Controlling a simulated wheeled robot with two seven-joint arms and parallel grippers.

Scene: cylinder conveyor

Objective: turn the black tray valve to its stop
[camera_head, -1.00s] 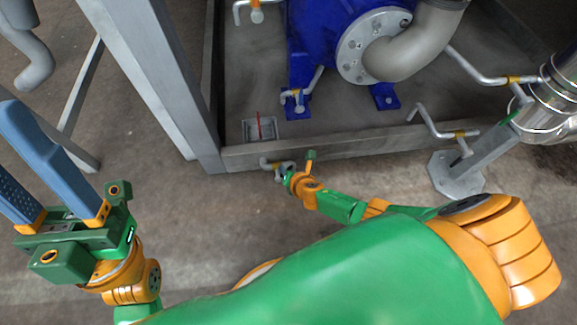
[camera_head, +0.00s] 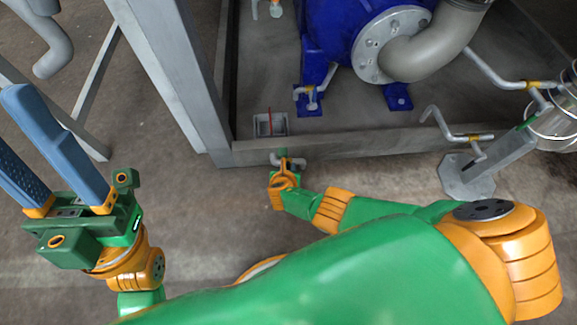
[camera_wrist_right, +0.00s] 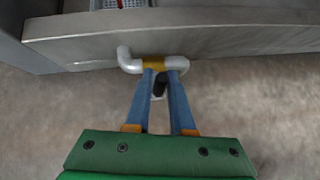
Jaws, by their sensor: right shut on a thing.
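The black tray valve (camera_wrist_right: 159,88) shows in the right wrist view as a small dark handle under a pale pipe piece (camera_wrist_right: 131,62) with a yellow collar. My right gripper (camera_wrist_right: 160,76) is shut on the black valve, with one blue finger on each side of it. The fingertips reach the yellow collar. In the head view my right gripper (camera_head: 285,165) is at the pipe piece by the tray's front edge, and my wrist hides most of the valve. My left gripper (camera_head: 10,130) is raised at the left, open and empty, its blue fingers apart.
The grey tray's front wall (camera_head: 350,145) runs just behind the valve. A blue pump (camera_head: 330,40) stands in the tray. A grey frame post (camera_head: 180,80) rises at the left, and a post with a foot plate (camera_head: 468,180) at the right. Bare floor lies in front.

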